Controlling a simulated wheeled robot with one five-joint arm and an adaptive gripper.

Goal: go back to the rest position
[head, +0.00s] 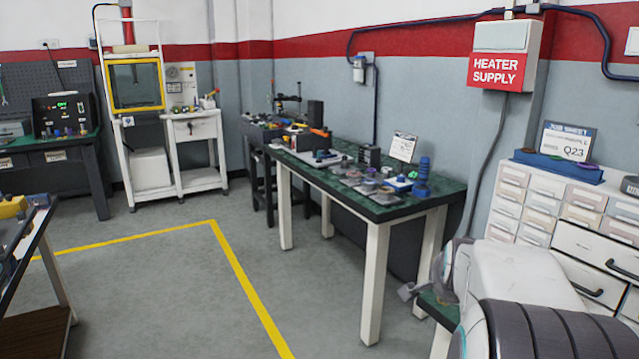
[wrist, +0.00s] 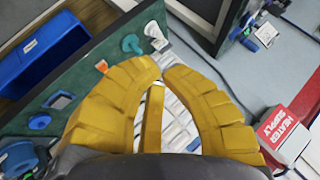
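My gripper (wrist: 162,67) has yellow ribbed fingers that arch inward. In the wrist view their tips come together with only a narrow gap, and I see no object held between them. Beyond the tips is a green work surface (wrist: 88,72) with small parts on it, including a green round knob (wrist: 131,44). The head view shows my white and dark arm at the lower right; my fingers are not clearly visible there.
A green-topped bench (head: 440,190) with many small parts stands in the middle. A white drawer cabinet (head: 535,205) and the heater supply box (head: 503,55) are at the right. A yellow floor line (head: 245,280) crosses open grey floor. A blue bin (wrist: 40,50) shows in the wrist view.

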